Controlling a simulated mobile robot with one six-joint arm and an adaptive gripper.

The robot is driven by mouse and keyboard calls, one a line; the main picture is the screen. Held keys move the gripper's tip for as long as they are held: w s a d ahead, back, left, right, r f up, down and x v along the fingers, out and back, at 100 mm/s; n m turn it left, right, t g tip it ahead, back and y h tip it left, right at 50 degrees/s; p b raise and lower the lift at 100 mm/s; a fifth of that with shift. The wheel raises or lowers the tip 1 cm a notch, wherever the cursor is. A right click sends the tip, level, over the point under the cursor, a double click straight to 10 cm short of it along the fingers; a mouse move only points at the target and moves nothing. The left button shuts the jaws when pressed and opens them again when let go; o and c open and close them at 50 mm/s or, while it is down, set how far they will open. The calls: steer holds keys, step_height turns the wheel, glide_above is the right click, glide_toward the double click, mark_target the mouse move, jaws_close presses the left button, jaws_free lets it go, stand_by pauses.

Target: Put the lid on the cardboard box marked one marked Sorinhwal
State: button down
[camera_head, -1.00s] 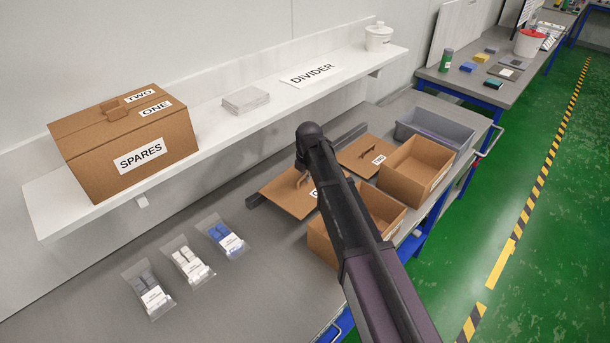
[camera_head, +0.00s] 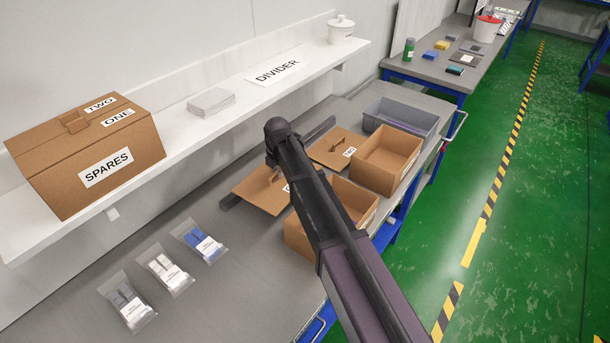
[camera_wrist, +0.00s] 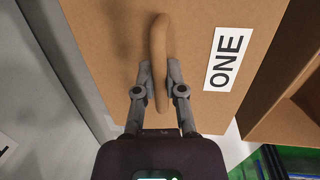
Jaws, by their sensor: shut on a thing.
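My gripper (camera_wrist: 160,82) is shut on the tan handle (camera_wrist: 158,45) of a flat cardboard lid marked ONE (camera_wrist: 110,25). In the head view this lid (camera_head: 255,193) lies over a dark rail beside the open cardboard box (camera_head: 297,236) at the front; whether it touches the rail I cannot tell. My arm hides part of the lid, its label and the box. The front box is open at the top. No label reading Sorinhwal can be made out.
A lid marked TWO (camera_head: 325,145) lies behind, beside a second open box (camera_head: 390,162). A grey bin (camera_head: 410,122) stands beyond. A shelf holds the SPARES box (camera_head: 95,165) and a card stack (camera_head: 210,101). Several clear packets lie on the bench at front left.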

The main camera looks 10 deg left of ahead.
steer(key=shift+r+p, duration=3.75)
steer(key=shift+r, duration=0.15)
steer(key=shift+s, duration=0.15)
